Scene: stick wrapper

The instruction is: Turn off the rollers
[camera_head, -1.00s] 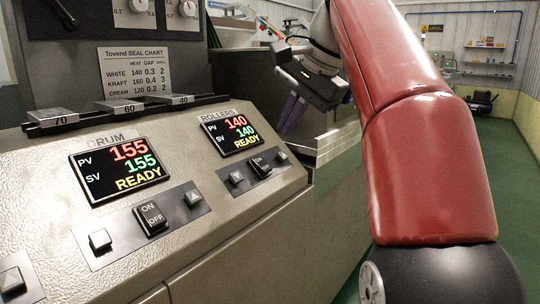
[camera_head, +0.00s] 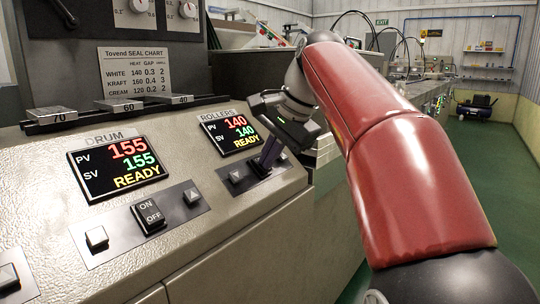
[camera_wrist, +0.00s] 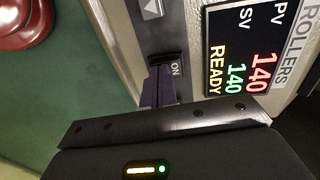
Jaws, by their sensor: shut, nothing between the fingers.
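The rollers panel has a display (camera_head: 230,133) reading PV 140, SV 140, READY; it also shows in the wrist view (camera_wrist: 245,50). Below it is the black rollers ON/OFF switch (camera_wrist: 173,67). Its ON half shows in the wrist view, and its other half is hidden behind my fingers. My gripper (camera_head: 263,165) is shut and empty, pointing down at this switch. In the wrist view the fingertips (camera_wrist: 157,74) are at the switch's OFF side. I cannot tell whether they touch it. In the head view the fingers cover most of the switch.
To the left is the drum panel, with a display (camera_head: 120,165) reading 155, 155, READY and its own ON/OFF switch (camera_head: 149,216). Arrow buttons sit beside the switches, including a rollers one (camera_head: 235,177). Metal blocks marked 70, 60, 40 lie on a rail (camera_head: 88,120) above.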

